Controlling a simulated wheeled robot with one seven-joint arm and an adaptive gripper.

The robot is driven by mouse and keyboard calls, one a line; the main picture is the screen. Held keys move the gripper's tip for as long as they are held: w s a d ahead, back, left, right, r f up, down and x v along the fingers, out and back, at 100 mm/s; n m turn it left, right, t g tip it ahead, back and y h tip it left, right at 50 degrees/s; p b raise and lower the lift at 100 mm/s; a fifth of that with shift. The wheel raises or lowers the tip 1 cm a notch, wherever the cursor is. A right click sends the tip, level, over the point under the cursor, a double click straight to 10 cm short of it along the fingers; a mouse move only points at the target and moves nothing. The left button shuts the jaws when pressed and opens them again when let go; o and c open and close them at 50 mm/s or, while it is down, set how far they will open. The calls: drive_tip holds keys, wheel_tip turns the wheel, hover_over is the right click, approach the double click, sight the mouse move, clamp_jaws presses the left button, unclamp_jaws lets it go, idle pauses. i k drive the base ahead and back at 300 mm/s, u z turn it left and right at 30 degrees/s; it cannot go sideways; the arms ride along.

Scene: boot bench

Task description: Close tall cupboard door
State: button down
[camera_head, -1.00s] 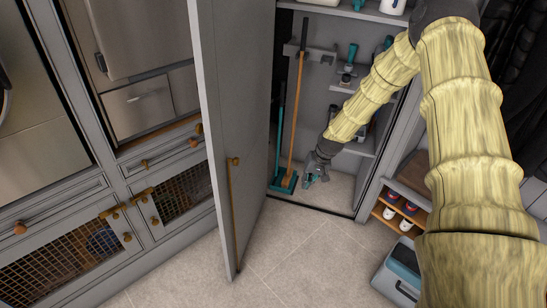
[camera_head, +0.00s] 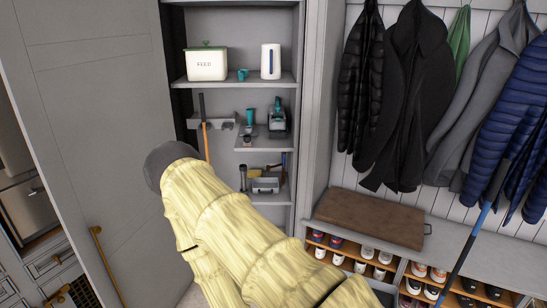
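The tall cupboard door (camera_head: 92,130) is a grey panel standing wide open at the left of the head view. Its long brass handle (camera_head: 104,262) is low on the door face. The open cupboard (camera_head: 228,92) shows its shelves and back to the right of the door. My arm, in a pale yellow ribbed cover, crosses the lower middle in front of the cupboard. My gripper is hidden behind the arm, so its state and any contact with the door do not show.
The cupboard holds a feed bin (camera_head: 206,64), a white container (camera_head: 270,61), a broom handle (camera_head: 204,128) and small tools. At right are hanging coats (camera_head: 420,95), a bench with a brown board (camera_head: 370,217), shoe cubbies (camera_head: 385,262) and a blue pole (camera_head: 484,214).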

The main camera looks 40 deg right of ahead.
sight(85, 81)
drive_tip(key=z, duration=0.25)
drive_tip(key=i, duration=1.1)
drive_tip(key=z, duration=0.45)
